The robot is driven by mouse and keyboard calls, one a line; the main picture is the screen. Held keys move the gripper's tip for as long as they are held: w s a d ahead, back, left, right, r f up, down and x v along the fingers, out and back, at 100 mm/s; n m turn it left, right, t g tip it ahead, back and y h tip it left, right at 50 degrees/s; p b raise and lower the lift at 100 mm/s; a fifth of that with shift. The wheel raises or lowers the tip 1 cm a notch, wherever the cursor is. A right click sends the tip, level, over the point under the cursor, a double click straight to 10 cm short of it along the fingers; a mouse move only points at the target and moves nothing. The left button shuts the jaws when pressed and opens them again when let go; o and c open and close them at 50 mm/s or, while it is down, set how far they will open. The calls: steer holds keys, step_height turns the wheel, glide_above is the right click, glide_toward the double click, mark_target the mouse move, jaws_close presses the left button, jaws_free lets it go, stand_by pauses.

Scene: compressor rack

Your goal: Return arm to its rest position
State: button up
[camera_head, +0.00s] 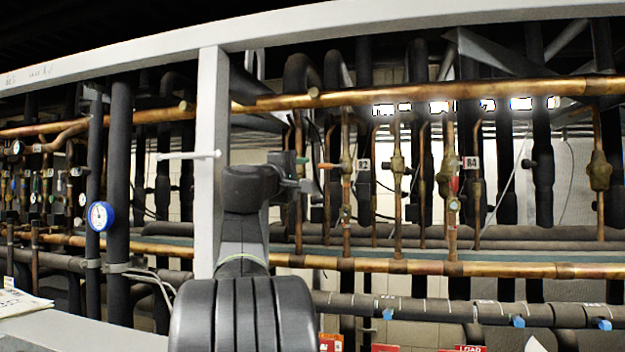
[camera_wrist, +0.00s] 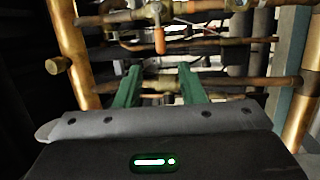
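My arm (camera_head: 246,190) reaches up in the middle of the head view, in front of the pipe rack. My gripper (camera_wrist: 160,75) shows in the wrist view with its two green fingers spread apart and nothing between them. In the head view its end is small and partly hidden by my wrist. An orange valve handle (camera_wrist: 159,40) lies beyond the gap between the fingers, apart from them. An orange handle (camera_head: 328,166) also shows just right of my gripper in the head view.
A grey upright post (camera_head: 210,150) stands close left of my arm, under a long grey beam (camera_head: 330,22). Copper pipes (camera_head: 420,265) cross in front of dark vertical pipes. A blue gauge (camera_head: 100,216) is at the left. A copper pipe (camera_wrist: 72,50) stands left of my fingers.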

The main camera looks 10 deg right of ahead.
mark_target(322, 167)
steer(key=shift+v, duration=1)
steer(key=p+x, duration=0.6)
steer(key=x, duration=0.8)
steer(key=shift+f+n+b, duration=0.3)
steer(key=shift+s, duration=0.1)
steer(key=shift+a, duration=0.1)
